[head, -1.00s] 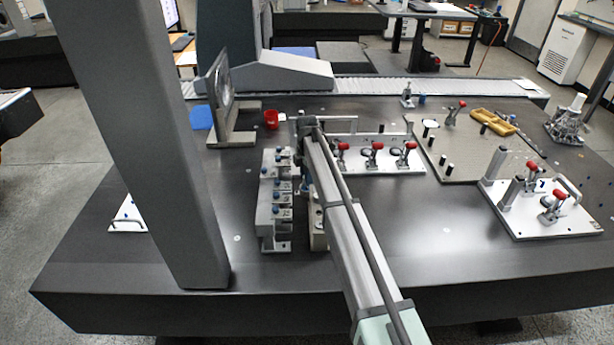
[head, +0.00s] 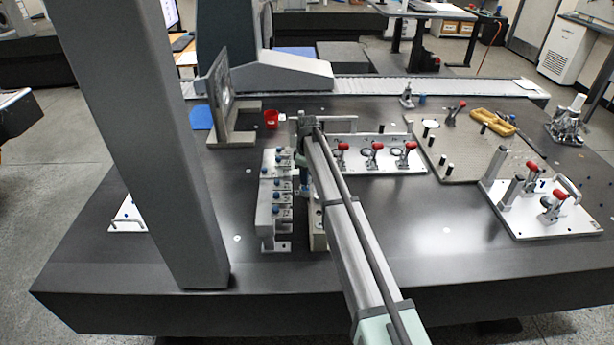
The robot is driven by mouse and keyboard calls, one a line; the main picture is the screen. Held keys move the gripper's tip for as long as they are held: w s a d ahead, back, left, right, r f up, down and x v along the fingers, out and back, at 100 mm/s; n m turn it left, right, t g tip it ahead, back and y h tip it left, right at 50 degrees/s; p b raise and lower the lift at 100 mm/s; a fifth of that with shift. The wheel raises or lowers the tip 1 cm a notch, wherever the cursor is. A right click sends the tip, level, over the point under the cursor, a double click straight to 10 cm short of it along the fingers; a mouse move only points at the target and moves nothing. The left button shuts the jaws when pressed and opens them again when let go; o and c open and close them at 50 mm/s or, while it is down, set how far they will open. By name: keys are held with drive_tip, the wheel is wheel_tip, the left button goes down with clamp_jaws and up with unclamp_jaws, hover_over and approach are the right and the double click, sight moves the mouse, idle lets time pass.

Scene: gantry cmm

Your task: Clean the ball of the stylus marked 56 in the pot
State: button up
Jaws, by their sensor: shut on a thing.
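A grey stylus rack (head: 264,220) with several blue-topped stylus modules stands on the dark table left of my arm. Its small labels are too small to read, so I cannot tell which is 56. A red pot (head: 271,121) stands farther back, beside the upright plate. My gripper (head: 304,188) is just right of the rack, mostly hidden by my arm. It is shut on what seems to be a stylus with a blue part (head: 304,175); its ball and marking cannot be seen.
A fixture plate with red-handled clamps (head: 378,166) lies right of my arm. An upright framed plate (head: 219,105) stands left of the red pot. A grey column (head: 150,140) rises at the left. Bare table lies at the front right.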

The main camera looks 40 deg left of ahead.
idle(0.3)
drive_tip(key=n, duration=0.5)
drive_tip(key=shift+n, duration=0.3)
drive_tip(key=n, duration=0.5)
drive_tip(key=shift+n, duration=0.4)
drive_tip(key=m, duration=0.5)
drive_tip(key=shift+m, duration=0.3)
drive_tip(key=m, duration=0.6)
drive_tip(key=n, duration=0.5)
drive_tip(key=shift+n, duration=0.4)
